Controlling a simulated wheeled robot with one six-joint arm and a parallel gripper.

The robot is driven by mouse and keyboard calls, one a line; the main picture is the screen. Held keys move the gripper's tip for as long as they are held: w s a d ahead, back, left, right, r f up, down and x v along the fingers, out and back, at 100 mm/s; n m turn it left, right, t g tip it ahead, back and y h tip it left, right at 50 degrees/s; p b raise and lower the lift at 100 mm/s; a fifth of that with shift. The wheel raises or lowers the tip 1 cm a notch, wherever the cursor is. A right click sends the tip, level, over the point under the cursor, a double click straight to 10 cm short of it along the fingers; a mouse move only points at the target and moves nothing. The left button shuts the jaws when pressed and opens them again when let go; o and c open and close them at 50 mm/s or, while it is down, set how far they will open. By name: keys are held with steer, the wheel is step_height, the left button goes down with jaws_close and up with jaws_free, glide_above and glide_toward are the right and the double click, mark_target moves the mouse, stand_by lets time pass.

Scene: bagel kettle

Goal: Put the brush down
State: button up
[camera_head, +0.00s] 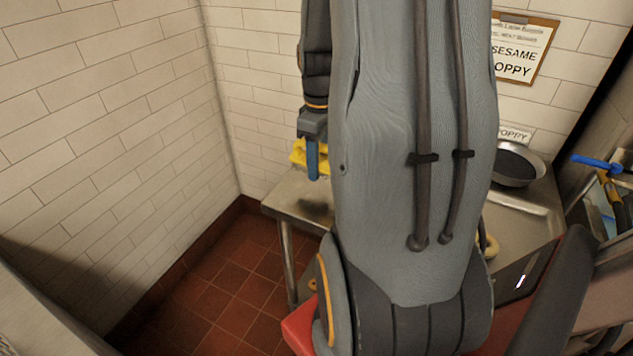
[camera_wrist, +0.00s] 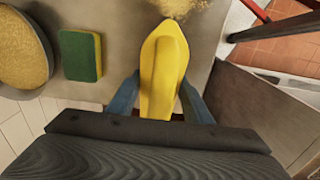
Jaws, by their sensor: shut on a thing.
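The yellow brush (camera_wrist: 165,60) lies lengthwise between the blue fingers of my gripper (camera_wrist: 160,88) in the wrist view. My gripper is shut on it, with the narrow end pointing away from my wrist. The brush is over the grey metal table (camera_wrist: 115,18); I cannot tell whether it touches the top. In the head view my gripper (camera_head: 313,165) points down above the left end of the table (camera_head: 285,198), with yellow showing beside the fingers. My arm hides much of the table there.
A green and yellow sponge (camera_wrist: 80,55) lies left of the brush, near a round pan of pale seeds (camera_wrist: 22,50). Loose seeds (camera_wrist: 180,8) lie beyond the brush tip. A dark pan (camera_head: 517,165) stands at the table's right, below a sesame and poppy sign (camera_head: 522,50).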

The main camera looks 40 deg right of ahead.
mark_target(319, 190)
steer(key=shift+f+p, duration=0.4)
steer(key=shift+f, duration=2.5)
steer(key=shift+f, duration=0.1)
steer(key=o, duration=1)
step_height(319, 190, up, 12)
steer(key=shift+a+r+b, duration=0.1)
steer(key=shift+b, duration=0.9)
steer(key=s+a+f+m, duration=0.1)
steer(key=a+f+m, duration=0.1)
steer(key=a, duration=1)
steer(key=s+a+f+m+t, duration=0.1)
steer(key=s+a+f+m, duration=0.1)
steer(key=a, duration=1)
steer(key=shift+f, duration=0.6)
